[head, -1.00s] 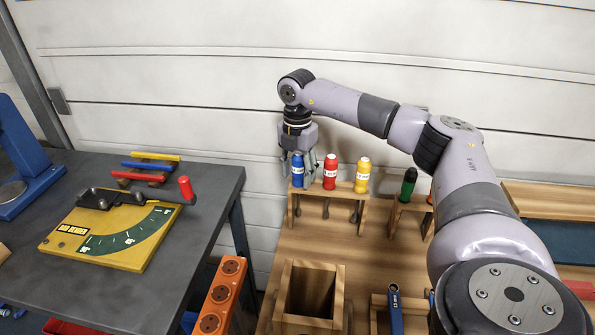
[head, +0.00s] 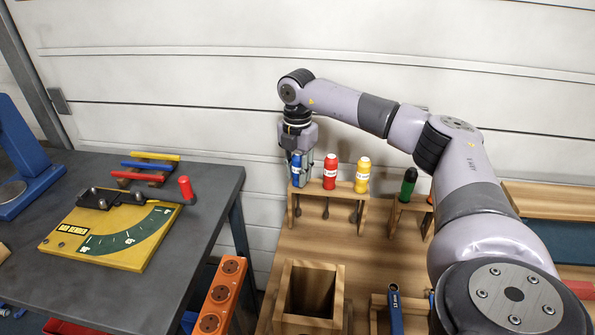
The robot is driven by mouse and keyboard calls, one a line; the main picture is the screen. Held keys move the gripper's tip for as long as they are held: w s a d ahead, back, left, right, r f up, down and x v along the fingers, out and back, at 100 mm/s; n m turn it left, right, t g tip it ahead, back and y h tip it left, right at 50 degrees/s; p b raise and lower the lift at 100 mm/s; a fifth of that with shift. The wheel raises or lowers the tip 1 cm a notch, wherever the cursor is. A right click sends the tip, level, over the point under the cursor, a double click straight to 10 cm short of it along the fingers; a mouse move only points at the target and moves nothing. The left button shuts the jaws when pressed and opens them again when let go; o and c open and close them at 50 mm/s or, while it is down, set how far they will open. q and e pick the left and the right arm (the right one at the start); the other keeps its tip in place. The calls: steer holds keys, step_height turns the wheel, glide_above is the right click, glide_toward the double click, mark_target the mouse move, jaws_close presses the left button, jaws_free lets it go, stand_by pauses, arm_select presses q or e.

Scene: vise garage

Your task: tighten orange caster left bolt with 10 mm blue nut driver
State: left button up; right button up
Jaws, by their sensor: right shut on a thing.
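The blue nut driver (head: 296,172) stands upright at the left end of a wooden rack (head: 342,201), its handle above the rack top. My right gripper (head: 301,172) points down over it and is shut on its handle. The fingers cover part of the handle. The orange caster and its left bolt are not in view. My left gripper is not in view.
A red driver (head: 330,172) and a yellow driver (head: 362,175) stand close to the right in the same rack. A green-handled tool (head: 408,184) stands farther right. An open wooden box (head: 309,291) stands in front. A bar bender (head: 110,236) sits on the grey table at left.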

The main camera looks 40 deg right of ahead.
jaws_close()
steer(key=shift+r, duration=0.1)
steer(key=shift+r+p, duration=5.95)
steer(key=shift+r, duration=1.15)
steer(key=shift+o, duration=1.3)
jaws_free()
jaws_close()
